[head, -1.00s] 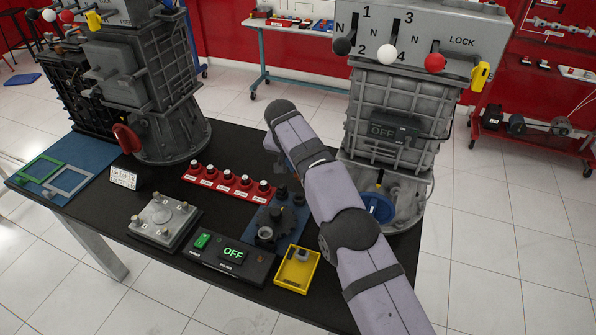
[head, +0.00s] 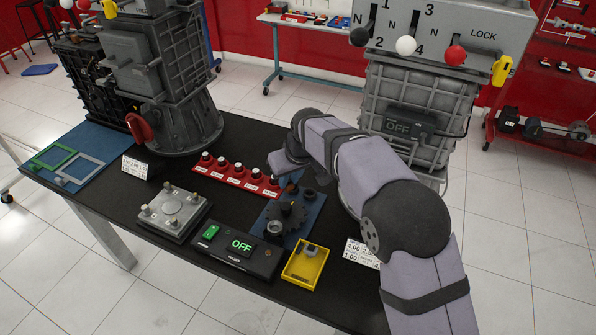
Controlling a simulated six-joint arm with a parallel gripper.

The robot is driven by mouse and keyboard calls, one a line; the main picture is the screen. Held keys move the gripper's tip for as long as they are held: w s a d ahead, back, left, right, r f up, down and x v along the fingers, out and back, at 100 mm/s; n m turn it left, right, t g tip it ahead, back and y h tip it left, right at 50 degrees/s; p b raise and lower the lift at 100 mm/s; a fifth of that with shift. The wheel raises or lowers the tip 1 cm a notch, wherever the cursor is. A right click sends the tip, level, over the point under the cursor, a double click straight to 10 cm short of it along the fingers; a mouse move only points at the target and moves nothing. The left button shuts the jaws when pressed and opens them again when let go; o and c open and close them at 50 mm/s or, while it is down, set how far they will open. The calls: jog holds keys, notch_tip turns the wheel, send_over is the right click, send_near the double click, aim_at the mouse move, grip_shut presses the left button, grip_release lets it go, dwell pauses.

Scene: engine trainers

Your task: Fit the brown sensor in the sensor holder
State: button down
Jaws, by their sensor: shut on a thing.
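My gripper (head: 291,183) points down just behind the blue mat, near the right end of the red rack. It is small and partly hidden by my wrist. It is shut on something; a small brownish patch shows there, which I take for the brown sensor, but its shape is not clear. On the blue mat (head: 310,226) stand a dark toothed wheel (head: 287,214) and small dark cylindrical parts (head: 309,196). I cannot tell for sure which of these is the sensor holder. My gripper appears above and behind them, apart from the wheel.
A pulser box (head: 240,246) reading OFF and a yellow tray (head: 304,268) holding a grey part are in front. A grey plate (head: 172,213) lies left. A large grey engine unit (head: 415,95) stands behind my arm.

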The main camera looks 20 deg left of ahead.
jog(key=s+n+g+y+b, duration=0.1)
jog(key=s+n+g, duration=0.1)
jog(key=s+n, duration=0.5)
jog(key=shift+s+d+r+n+g, duration=0.2)
jog(key=shift+s+r+n+g, duration=0.25)
jog(key=shift+s, duration=0.3)
jog(key=shift+f, duration=0.1)
jog(key=shift+f+b, duration=2.05)
jog(key=shift+f, duration=0.5)
jog(key=shift+f+b, duration=0.75)
jog(key=shift+f, duration=0.3)
dwell(0.4)
jog(key=c, duration=1.2)
grip_release()
jog(key=shift+o, duration=0.2)
jog(key=shift+r, duration=0.15)
